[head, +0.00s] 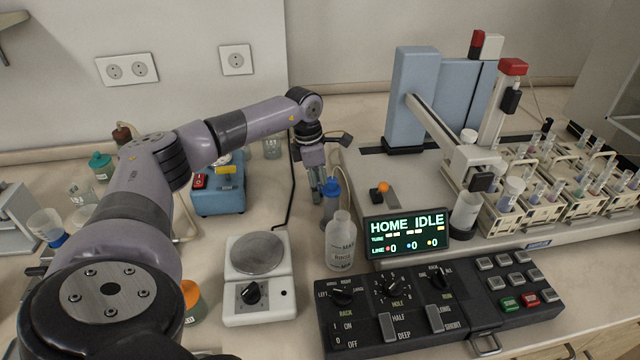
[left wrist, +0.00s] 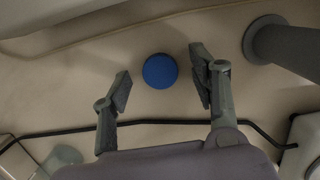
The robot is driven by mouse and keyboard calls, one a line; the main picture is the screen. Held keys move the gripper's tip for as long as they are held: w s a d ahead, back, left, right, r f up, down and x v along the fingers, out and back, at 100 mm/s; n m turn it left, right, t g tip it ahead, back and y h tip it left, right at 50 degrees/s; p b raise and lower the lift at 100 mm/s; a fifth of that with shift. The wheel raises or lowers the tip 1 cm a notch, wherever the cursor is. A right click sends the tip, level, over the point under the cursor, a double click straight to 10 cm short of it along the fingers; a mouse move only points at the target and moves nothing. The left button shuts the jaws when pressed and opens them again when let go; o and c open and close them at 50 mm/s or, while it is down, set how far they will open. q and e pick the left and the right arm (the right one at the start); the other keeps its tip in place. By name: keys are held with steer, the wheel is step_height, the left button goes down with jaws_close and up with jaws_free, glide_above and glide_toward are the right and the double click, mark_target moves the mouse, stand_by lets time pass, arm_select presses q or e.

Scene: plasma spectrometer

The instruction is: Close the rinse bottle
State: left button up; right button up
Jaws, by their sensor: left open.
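The rinse bottle (head: 341,245) is a whitish translucent bottle with dark lettering. It stands upright left of the display, and its neck shows no coloured cap. A blue cap-like piece (head: 331,188) is behind it, above a paler bluish part. A round blue top (left wrist: 160,71) shows between the fingers in the left wrist view. My left gripper (head: 317,186) points down beside the blue piece, behind the rinse bottle. In the wrist view its fingers (left wrist: 162,86) are open and empty, apart from the blue top. My right gripper is not in view.
A white hotplate (head: 258,296) stands left of the rinse bottle. The lit display (head: 405,234) is close on its right, and a control panel (head: 400,306) is in front. A black cable (head: 290,185) runs left of my gripper. Tube racks (head: 541,215) fill the right.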

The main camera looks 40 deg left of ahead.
arm_select(q)
steer(key=shift+c, duration=0.5)
steer(key=c, duration=0.7)
step_height(320, 180, up, 20)
steer(key=shift+r+b, duration=0.1)
steer(key=shift+b, duration=0.45)
